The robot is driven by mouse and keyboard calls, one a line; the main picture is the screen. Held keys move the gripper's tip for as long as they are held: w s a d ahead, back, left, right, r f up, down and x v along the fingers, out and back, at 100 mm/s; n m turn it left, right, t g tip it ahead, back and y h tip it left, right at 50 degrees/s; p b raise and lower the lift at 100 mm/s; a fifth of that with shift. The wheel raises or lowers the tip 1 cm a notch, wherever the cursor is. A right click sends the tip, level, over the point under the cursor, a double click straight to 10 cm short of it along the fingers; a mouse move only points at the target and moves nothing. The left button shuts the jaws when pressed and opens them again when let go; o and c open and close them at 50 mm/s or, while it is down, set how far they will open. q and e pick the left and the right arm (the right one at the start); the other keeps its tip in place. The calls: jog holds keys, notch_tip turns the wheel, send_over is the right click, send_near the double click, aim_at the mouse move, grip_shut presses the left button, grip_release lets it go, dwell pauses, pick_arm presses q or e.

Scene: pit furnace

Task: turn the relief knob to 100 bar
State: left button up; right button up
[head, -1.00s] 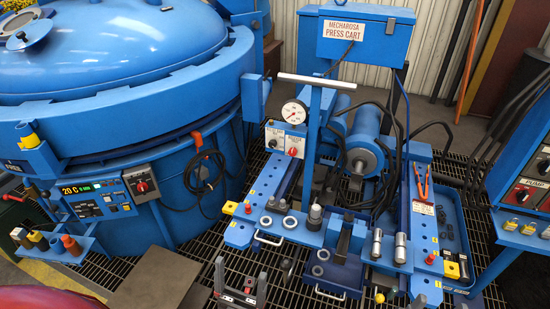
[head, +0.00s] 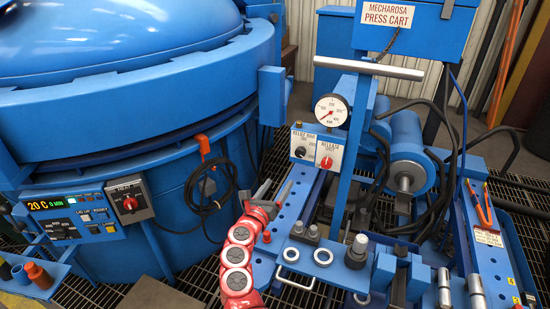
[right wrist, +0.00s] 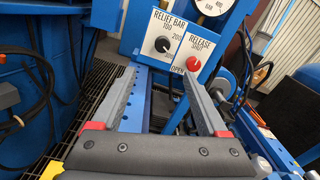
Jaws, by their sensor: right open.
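The relief knob (head: 301,152) is a small black dial on a white plate marked RELIEF BAR, on the press cart's panel. In the right wrist view the black relief knob (right wrist: 162,44) shows below the marks 100 and 200; its exact setting is too small to tell. Beside it is the red release knob (head: 327,163), also in the right wrist view (right wrist: 193,63). My right gripper (head: 275,191) is open and empty, below and left of the panel. In the right wrist view its fingers (right wrist: 158,72) point at the panel, apart from both knobs. My left gripper is out of view.
A round gauge (head: 331,110) sits above the panel, under a grey crossbar (head: 369,67). The blue furnace (head: 150,110) stands left, with a hanging black cable (head: 207,188). The cart's perforated rail (head: 291,208) lies below the panel, close to my right gripper.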

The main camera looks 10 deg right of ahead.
send_near(299, 155)
jog(key=b+x, duration=0.1)
jog(key=x, duration=0.6)
jog(key=shift+w+b, duration=0.1)
jog(key=shift+b, duration=0.2)
jog(key=shift+w+d, duration=0.35)
jog(key=shift+w, duration=0.15)
jog(key=shift+w+d+r+b, duration=0.1)
jog(key=shift+w+d+b, duration=0.1)
jog(key=shift+d+b, duration=0.15)
grip_shut()
